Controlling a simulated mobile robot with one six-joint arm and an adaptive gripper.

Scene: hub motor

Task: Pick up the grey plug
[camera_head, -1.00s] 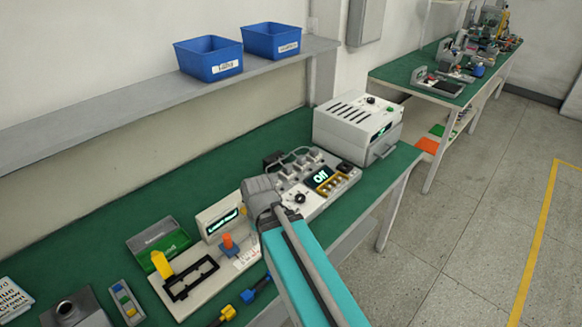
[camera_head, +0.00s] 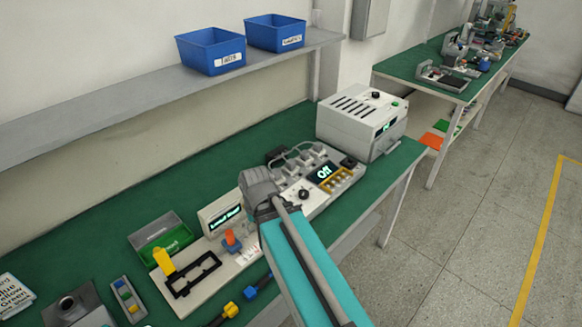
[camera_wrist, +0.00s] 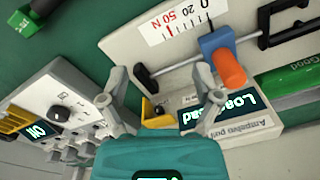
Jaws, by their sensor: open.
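I cannot pick out a separate loose grey plug for certain. Several pale grey connectors (camera_head: 303,160) with cables sit in a row on a white panel unit at the bench's middle. They also show partly in the wrist view (camera_wrist: 74,150), at the lower left. My gripper (camera_wrist: 155,88) is open and empty, its fingers spread over the area beside the white test fixture (camera_wrist: 125,42). In the head view my arm's end hides the fingertips and part of the panel.
The panel has a black knob (camera_wrist: 58,112) and a lit display (camera_head: 325,172). The fixture has an orange-tipped blue lever (camera_wrist: 229,68). A grey box (camera_head: 358,125) stands to the right. A green bin (camera_head: 165,240) is at left; blue bins (camera_head: 210,52) sit on the shelf.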

